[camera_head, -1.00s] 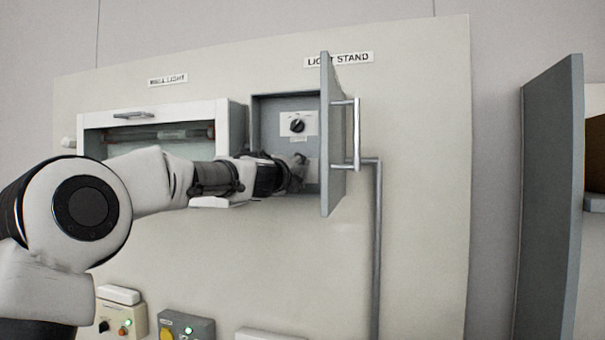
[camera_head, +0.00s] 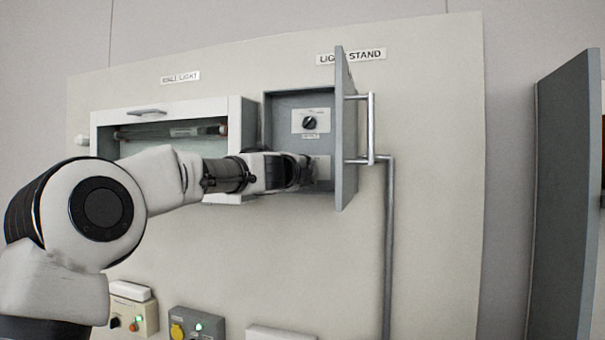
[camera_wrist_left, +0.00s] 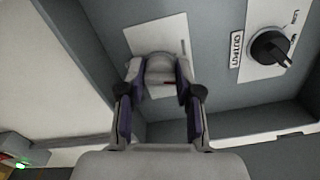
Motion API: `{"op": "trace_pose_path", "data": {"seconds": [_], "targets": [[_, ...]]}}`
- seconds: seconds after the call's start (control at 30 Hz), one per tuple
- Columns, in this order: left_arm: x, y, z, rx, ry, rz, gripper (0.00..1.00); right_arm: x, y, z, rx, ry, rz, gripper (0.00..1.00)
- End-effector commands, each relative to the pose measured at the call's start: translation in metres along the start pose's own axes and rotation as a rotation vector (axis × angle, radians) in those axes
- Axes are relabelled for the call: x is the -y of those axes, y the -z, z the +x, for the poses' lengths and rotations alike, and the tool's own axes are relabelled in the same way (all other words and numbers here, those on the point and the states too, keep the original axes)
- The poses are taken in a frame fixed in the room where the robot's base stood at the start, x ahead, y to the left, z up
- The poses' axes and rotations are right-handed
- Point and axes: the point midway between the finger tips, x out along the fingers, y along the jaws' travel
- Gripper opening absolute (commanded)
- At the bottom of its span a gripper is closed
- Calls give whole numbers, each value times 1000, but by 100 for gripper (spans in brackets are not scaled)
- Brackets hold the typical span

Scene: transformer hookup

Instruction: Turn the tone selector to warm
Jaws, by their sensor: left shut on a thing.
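The open grey box under the LIGHT STAND label has a black knob (camera_head: 309,122) on its upper white plate. In the left wrist view that black knob (camera_wrist_left: 269,47) has an OUTPUT label beside it. My left gripper (camera_head: 307,172) reaches into the lower part of the box. In the left wrist view my left gripper (camera_wrist_left: 159,80) is shut on a pale grey knob (camera_wrist_left: 160,66) on the other white plate (camera_wrist_left: 133,37). No readable marking shows on that plate, so I cannot tell its setting or confirm that it is the tone selector. My right gripper is out of view.
The box's grey door (camera_head: 346,135) stands open on the right, with a metal handle (camera_head: 371,130). A white-framed case (camera_head: 237,125) is at the left, under my arm. Small control boxes (camera_head: 197,325) sit low on the panel.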

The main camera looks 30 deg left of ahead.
Motion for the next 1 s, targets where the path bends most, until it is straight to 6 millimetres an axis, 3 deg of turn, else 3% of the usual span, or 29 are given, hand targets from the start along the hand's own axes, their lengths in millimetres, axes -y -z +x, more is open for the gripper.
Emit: {"op": "trace_pose_path", "data": {"seconds": [0.6, 1.0], "targets": [[1, 1, 0, -3, 4, -564, 0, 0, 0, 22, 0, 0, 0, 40], [4, 0, -1, -4, 9, -791, 0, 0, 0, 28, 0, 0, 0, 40]]}}
